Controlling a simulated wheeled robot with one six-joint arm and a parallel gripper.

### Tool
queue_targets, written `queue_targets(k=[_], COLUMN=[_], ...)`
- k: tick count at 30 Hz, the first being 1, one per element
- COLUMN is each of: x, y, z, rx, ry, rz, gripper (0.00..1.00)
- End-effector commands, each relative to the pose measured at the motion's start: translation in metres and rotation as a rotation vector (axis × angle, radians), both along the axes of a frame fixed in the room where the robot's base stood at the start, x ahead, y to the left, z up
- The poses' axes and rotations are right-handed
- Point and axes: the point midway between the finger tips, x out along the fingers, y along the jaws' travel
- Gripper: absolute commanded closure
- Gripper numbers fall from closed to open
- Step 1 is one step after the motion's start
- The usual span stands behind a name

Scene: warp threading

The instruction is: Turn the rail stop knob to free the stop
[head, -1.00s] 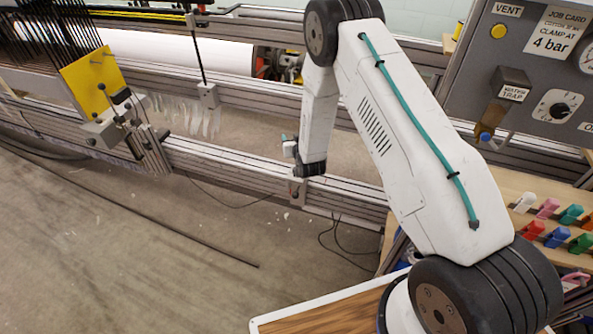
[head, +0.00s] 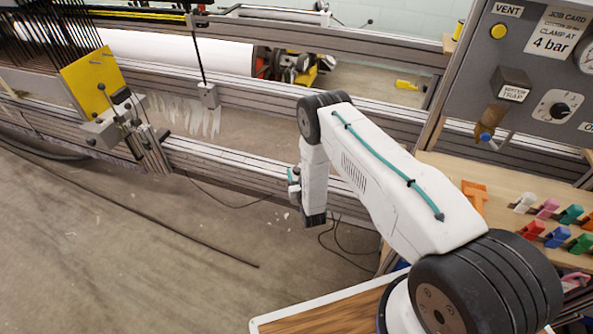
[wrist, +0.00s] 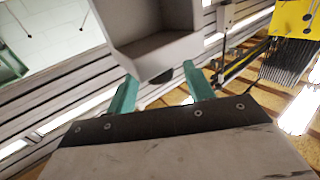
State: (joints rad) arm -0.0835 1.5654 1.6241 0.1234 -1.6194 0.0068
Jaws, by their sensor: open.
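In the wrist view a grey block (wrist: 165,45), apparently the rail stop, fills the top middle. A small dark rounded part (wrist: 162,76), likely its knob, shows at its lower edge. My gripper (wrist: 159,74) is open, one teal finger on each side of this dark part. The fingers do not visibly close on it; I cannot tell whether either touches. In the head view my arm hangs in front of the near rail (head: 235,165) and hides the stop. My gripper's fingers cannot be made out clearly there.
A yellow plate (head: 92,82) and a clamp-like bracket (head: 108,128) stand on the rail at left. A grey control panel (head: 530,75) and a bench with coloured clips (head: 555,237) are at right. The floor (head: 130,250) before the rail is open, with cables lying on it.

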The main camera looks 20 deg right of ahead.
Motion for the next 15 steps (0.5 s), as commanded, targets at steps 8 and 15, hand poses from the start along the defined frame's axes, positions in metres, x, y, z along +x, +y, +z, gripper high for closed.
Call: queue_targets(k=[8, 15], x=[0.017, 0.017], y=[-0.001, -0.001], z=[0.0, 0.0], rx=[-0.001, -0.001], ry=[0.001, 0.001], rz=[-0.001, -0.001], gripper=[0.48, 0.62])
